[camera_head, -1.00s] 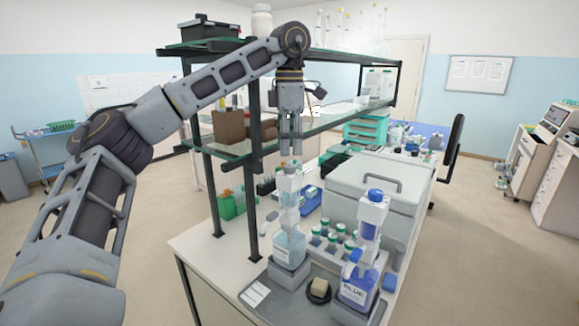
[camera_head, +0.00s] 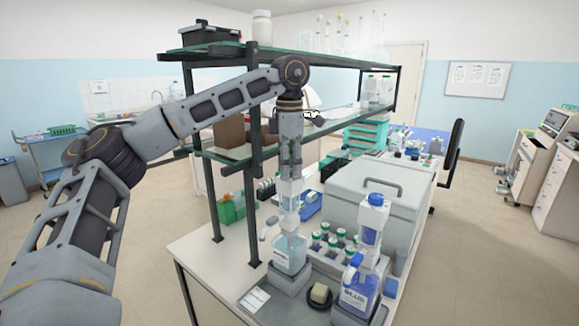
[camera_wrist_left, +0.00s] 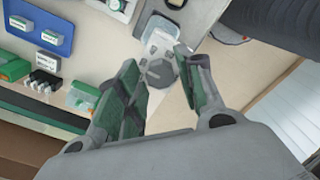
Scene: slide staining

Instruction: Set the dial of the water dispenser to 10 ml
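The water dispenser (camera_head: 290,254) is a clear, pale-blue bottle with a tall translucent pump head. It stands upright on a grey block on the bench. My left gripper (camera_head: 290,172) points straight down over the top of its head in the head view. In the left wrist view the gripper (camera_wrist_left: 162,75) is open, with its two green-padded fingers apart. A grey, many-sided knob, which looks like the dispenser's dial (camera_wrist_left: 161,73), shows between the fingertips. I cannot tell whether the fingers touch it. The dial's scale and setting are not readable. My right gripper is not in view.
A blue-liquid dispenser (camera_head: 359,290) stands close to the right. Several green-capped bottles (camera_head: 335,242) stand behind, beside a large grey lidded box (camera_head: 365,205). A small dish (camera_head: 320,296) sits in front. The shelf rack's black post (camera_head: 251,215) and glass shelves are close to my left arm.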

